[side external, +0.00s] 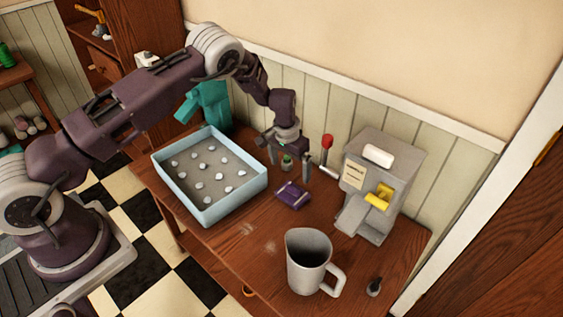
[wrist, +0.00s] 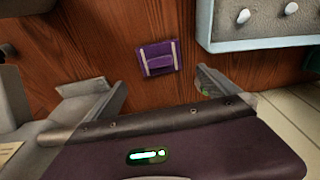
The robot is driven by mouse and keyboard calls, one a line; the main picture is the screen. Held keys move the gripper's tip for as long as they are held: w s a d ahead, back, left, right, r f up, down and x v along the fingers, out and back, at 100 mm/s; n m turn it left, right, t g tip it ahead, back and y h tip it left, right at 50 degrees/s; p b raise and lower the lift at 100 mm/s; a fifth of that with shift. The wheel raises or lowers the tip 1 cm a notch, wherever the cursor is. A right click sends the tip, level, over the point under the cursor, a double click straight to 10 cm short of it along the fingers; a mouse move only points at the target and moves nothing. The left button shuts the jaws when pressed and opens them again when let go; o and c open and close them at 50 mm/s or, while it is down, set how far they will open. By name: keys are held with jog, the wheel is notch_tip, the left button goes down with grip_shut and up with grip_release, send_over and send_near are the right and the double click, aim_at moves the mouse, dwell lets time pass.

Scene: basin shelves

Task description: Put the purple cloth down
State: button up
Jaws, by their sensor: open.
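The purple cloth (side external: 292,194) is a small folded piece lying flat on the wooden table, to the right of the blue basin. In the wrist view the cloth (wrist: 160,58) shows two pale stripes and rests on the brown wood, beyond my fingertips and apart from them. My gripper (side external: 290,163) is open and empty above the table, a little behind and above the cloth. Its two fingers also show spread apart in the wrist view (wrist: 158,88).
The light blue basin (side external: 238,203) with several pale knobs stands left of the cloth. A grey machine (side external: 385,170) with a red-knobbed lever stands right. A grey jug (side external: 307,262) stands in front. The wall closes the back.

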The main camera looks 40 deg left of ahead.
jog(key=s+d+r+t+h, duration=0.1)
jog(key=s+r, duration=0.2)
jog(key=r, duration=0.9)
jog(key=s+d+r, duration=0.1)
jog(key=s+r, duration=0.2)
jog(key=r, duration=0.9)
jog(key=s+d+r+t, duration=0.1)
jog(key=s+r, duration=1)
jog(key=s+r+t+y, duration=0.1)
jog(key=s+t, duration=0.1)
jog(key=s, duration=1.9)
jog(key=shift+s+a, duration=0.25)
jog(key=shift+a, duration=0.15)
jog(key=shift+r, duration=0.15)
jog(key=c, duration=1.2)
